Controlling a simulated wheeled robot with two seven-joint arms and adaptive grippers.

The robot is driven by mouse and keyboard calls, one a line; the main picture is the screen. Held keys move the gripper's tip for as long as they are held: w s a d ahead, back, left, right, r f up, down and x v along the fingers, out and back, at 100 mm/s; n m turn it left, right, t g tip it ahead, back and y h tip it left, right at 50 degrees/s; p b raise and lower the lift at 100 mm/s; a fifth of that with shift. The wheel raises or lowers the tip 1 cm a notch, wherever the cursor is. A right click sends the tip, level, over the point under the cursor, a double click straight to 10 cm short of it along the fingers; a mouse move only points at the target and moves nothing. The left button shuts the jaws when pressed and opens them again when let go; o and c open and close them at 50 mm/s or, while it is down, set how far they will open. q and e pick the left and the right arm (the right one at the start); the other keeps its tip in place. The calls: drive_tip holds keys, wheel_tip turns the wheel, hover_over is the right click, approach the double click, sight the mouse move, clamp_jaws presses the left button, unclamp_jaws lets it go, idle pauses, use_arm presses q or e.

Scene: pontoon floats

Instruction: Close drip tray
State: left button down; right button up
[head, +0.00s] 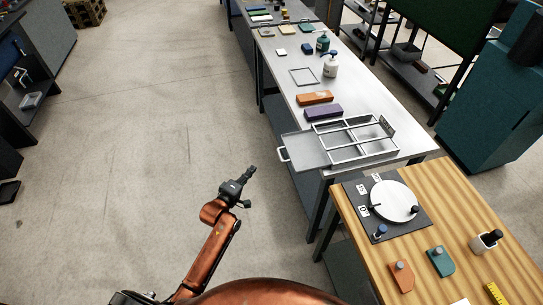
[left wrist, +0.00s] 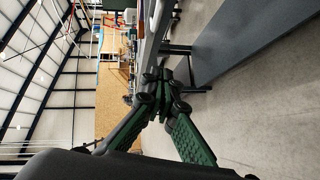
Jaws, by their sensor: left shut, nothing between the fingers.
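My right gripper is not in view.
The grey bench (head: 292,88) holds an orange block (head: 315,98), a purple block (head: 323,112) and bottles. A wooden table (head: 459,224) with a dark plate and white disc stands at the right. The floor (head: 150,130) left of the bench is clear.

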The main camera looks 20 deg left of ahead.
use_arm(q)
drive_tip(key=w+d+b, duration=0.1)
drive_tip(key=w+d, duration=0.4)
drive_tip(key=w, duration=0.7)
drive_tip(key=shift+w+f, duration=0.15)
drive_tip(key=shift+f, duration=0.3)
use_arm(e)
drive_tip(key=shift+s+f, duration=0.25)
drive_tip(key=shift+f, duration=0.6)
